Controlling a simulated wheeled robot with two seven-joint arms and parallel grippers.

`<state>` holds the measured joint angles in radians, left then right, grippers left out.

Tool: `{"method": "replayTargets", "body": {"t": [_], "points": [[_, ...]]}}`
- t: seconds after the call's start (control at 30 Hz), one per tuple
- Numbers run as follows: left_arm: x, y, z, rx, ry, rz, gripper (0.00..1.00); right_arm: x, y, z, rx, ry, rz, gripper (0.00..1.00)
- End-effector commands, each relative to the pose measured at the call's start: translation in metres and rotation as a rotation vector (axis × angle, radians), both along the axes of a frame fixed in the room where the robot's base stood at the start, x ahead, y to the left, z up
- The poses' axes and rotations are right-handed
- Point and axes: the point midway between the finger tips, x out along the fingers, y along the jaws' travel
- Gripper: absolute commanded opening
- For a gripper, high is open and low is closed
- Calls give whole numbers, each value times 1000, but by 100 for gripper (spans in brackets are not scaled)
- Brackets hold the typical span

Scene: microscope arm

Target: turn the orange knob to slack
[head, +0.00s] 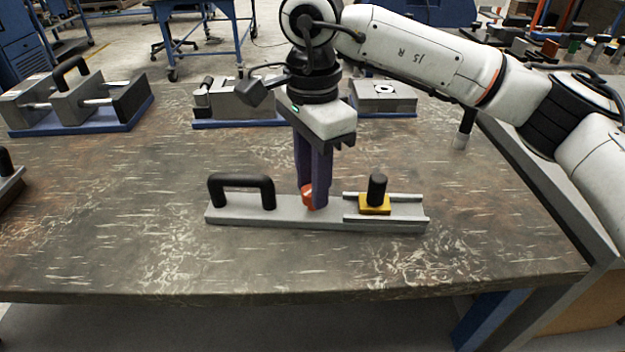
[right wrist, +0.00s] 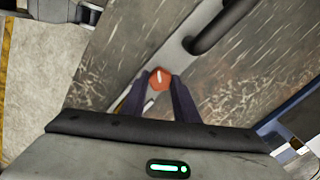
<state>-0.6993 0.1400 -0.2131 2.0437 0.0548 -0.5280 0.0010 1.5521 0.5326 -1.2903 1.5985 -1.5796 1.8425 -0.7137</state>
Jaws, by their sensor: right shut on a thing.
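The orange knob (head: 308,194) stands on a grey metal base plate (head: 290,215) at the front middle of the table. My right gripper (head: 314,200) comes down from above and is shut on the knob, its two dark fingers on either side of it. In the right wrist view the knob (right wrist: 159,78) shows between the fingertips (right wrist: 166,82), with a white mark on its top. The fingers hide part of the knob in the head view. My left gripper is not in view.
A black handle (head: 241,181) is fixed to the plate's left part. A yellow slider block (head: 375,205) with a black peg (head: 377,187) sits between rails on the right. Other fixtures (head: 80,98) stand along the table's back. The table front is clear.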

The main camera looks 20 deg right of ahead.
Motion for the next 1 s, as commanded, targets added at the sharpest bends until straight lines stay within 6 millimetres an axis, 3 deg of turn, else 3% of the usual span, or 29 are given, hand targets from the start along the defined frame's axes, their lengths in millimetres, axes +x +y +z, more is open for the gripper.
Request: {"method": "replayTargets", "body": {"t": [0.6, 1.0], "points": [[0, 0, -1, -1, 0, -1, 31, 1, 1, 1, 1, -4, 542, 5], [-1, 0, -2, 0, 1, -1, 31, 1, 1, 1, 1, -4, 714, 5]]}}
